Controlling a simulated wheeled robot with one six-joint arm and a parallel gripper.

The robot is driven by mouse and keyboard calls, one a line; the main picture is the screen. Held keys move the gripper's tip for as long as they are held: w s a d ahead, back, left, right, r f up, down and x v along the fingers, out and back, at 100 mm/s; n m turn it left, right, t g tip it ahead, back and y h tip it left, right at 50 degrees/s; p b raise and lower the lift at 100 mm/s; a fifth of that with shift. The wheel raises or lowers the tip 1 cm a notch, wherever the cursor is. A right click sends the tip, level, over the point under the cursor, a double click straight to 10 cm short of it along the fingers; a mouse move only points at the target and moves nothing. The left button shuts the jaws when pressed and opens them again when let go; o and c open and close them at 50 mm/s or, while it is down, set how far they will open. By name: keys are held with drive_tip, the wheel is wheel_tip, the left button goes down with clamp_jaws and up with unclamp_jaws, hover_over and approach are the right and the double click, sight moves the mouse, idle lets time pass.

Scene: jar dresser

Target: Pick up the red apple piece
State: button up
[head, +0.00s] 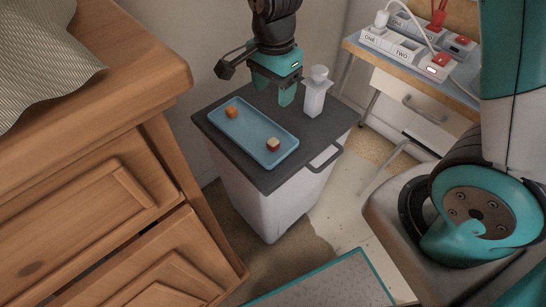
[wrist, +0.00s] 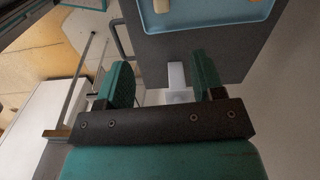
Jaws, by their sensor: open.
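The red apple piece (head: 273,145), a small cube with red sides and a pale top, lies on the blue tray (head: 250,140) near its right end. An orange cube (head: 231,112) lies near the tray's left end. My gripper (head: 273,92) is open and empty, pointing down above the back of the cabinet top, behind the tray. In the wrist view my gripper (wrist: 163,80) has its teal fingers apart. A pale piece (wrist: 161,5), probably the apple piece, is cut off at that view's top edge, on the tray (wrist: 205,22).
A white bottle (head: 315,92) stands close to the right of my gripper and shows between the fingers in the wrist view (wrist: 177,75). The dark cabinet top (head: 215,122) has a handle (head: 326,158) at right. A wooden dresser (head: 95,120) stands left; a desk with power strips (head: 410,50) stands right.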

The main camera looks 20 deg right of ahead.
drive_tip(key=b, duration=0.2)
hover_over(272, 141)
wheel_tip(272, 141, down, 12)
drive_tip(key=shift+s+d+f, duration=0.1)
drive_tip(key=shift+d+f, duration=0.05)
drive_tip(key=shift+f, duration=0.05)
drive_tip(key=shift+f+b, duration=0.4)
drive_tip(key=shift+f, duration=2.4)
drive_tip(key=c, duration=1)
